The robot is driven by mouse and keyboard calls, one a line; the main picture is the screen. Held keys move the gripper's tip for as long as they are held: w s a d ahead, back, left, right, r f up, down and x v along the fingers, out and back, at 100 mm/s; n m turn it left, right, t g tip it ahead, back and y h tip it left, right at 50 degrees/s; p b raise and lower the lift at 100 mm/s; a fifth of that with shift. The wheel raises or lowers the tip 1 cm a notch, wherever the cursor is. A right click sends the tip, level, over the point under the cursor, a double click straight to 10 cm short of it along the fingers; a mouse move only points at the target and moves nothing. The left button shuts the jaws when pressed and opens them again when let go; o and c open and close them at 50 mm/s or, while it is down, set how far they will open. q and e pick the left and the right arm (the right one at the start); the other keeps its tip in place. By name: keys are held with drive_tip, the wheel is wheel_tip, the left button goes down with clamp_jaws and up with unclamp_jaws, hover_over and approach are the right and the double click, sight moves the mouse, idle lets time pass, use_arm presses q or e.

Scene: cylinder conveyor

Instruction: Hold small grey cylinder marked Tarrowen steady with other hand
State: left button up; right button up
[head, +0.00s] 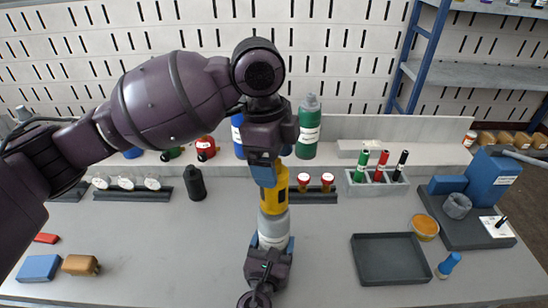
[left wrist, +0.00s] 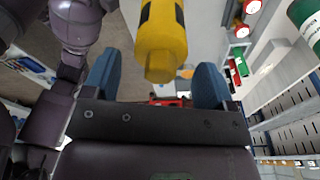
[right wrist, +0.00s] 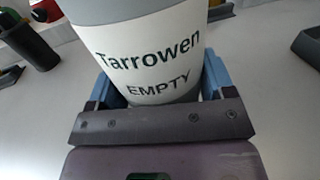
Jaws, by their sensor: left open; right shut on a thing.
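The small grey cylinder (head: 272,226) stands out in the head view at the front middle, above the grey table. Its white label reads "Tarrowen EMPTY" in the right wrist view (right wrist: 150,62). My right gripper (head: 268,248) is shut on it from the front, with a blue finger on each side. Directly above the cylinder is a yellow body with dark patches (head: 273,198); I cannot tell whether the two are joined. My left gripper (head: 270,172) is open above, its blue fingers on either side of the yellow body's end (left wrist: 163,45) in the left wrist view.
A dark empty tray (head: 390,262) lies to the right, with an orange dish (head: 425,228) and blue equipment (head: 490,180) beyond. A marker rack (head: 376,184), black bottle (head: 195,184) and gauge rack (head: 125,191) stand behind. Blue (head: 39,269) and brown (head: 80,265) blocks lie front left.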

use_arm(q)
drive_tip(key=shift+m, duration=1.4)
drive_tip(key=shift+m+g, duration=0.3)
drive_tip(key=shift+m, duration=0.2)
drive_tip(key=m+y, duration=0.1)
drive_tip(key=m, duration=0.2)
drive_tip(key=shift+m, duration=1)
drive_tip(key=m, duration=0.3)
drive_tip(key=m+y, duration=0.1)
drive_tip(key=m, duration=0.2)
drive_tip(key=shift+g, duration=0.3)
drive_tip(key=shift+f, duration=0.15)
